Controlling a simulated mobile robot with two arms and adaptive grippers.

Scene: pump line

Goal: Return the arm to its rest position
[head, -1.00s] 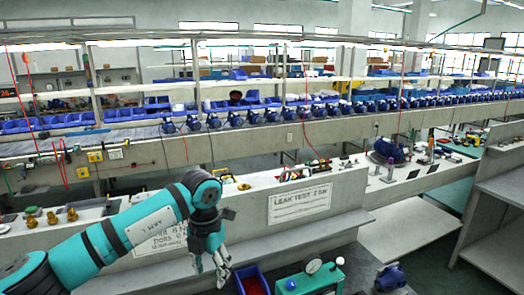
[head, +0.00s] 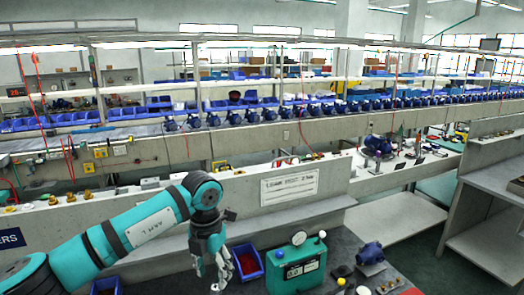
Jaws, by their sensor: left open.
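My left arm is teal and dark grey and comes in from the lower left, bent at the elbow with its forearm hanging down. My left gripper (head: 220,276) points down at the bottom of the view, open and with nothing seen between its fingers. My right arm and gripper do not show.
A teal leak-test box (head: 297,268) with a round gauge stands right of the bin. A blue pump (head: 370,254) sits further right on the bench. A low wall with a sign (head: 289,187) stands behind. A grey shelf unit (head: 490,210) is at the right.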

